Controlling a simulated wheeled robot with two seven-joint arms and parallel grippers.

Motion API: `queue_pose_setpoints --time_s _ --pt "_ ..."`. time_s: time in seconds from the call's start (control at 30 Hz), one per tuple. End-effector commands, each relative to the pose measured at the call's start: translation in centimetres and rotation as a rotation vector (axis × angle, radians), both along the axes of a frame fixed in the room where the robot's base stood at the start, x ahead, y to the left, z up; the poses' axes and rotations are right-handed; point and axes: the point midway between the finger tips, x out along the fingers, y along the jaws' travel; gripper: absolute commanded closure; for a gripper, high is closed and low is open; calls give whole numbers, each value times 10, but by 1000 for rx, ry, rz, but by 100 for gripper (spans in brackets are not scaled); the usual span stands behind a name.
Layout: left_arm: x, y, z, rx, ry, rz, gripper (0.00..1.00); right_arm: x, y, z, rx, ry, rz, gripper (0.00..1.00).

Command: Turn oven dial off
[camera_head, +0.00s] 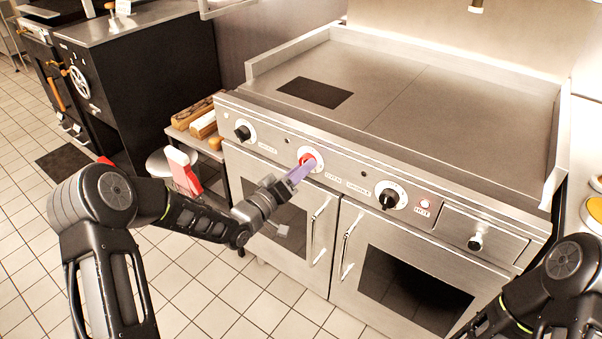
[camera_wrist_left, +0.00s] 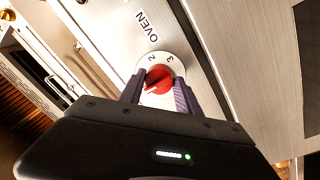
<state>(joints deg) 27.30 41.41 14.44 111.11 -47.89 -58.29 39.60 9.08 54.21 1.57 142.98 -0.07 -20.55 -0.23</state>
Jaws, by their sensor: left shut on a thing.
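The red oven dial (camera_head: 307,158) sits on a white numbered plate in the middle of the range's front panel. In the left wrist view the red dial (camera_wrist_left: 159,79) shows below the word OVEN, with the numbers 2 and 3 visible around it. My left gripper (camera_head: 300,169) reaches the panel, and its purple fingers (camera_wrist_left: 160,88) are on either side of the dial, shut on it. Part of the dial is hidden by the fingers and gripper body. My right arm (camera_head: 565,265) shows at the lower right, but its gripper is out of view.
Black dials (camera_head: 243,132) and (camera_head: 390,197) flank the red one. Oven doors with vertical handles (camera_head: 347,246) are below. A shelf with wooden boards (camera_head: 192,115) stands left of the range.

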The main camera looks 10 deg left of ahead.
Motion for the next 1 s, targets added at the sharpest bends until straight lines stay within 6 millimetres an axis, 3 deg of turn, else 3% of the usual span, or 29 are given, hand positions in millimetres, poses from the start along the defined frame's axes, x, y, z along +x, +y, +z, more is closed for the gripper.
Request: queue_pose_setpoints --time_s 0.5,0.53,0.8,1.0 --pt "0 0 0 -31 13 1 100 0 0 -2 0 0 0 64" --pt "0 0 0 -31 13 1 60 0 0 -2 0 0 0 64" --pt "0 0 0 -30 12 1 38 0 0 -2 0 0 0 64" --pt "0 0 0 -29 12 1 38 0 0 -2 0 0 0 64"
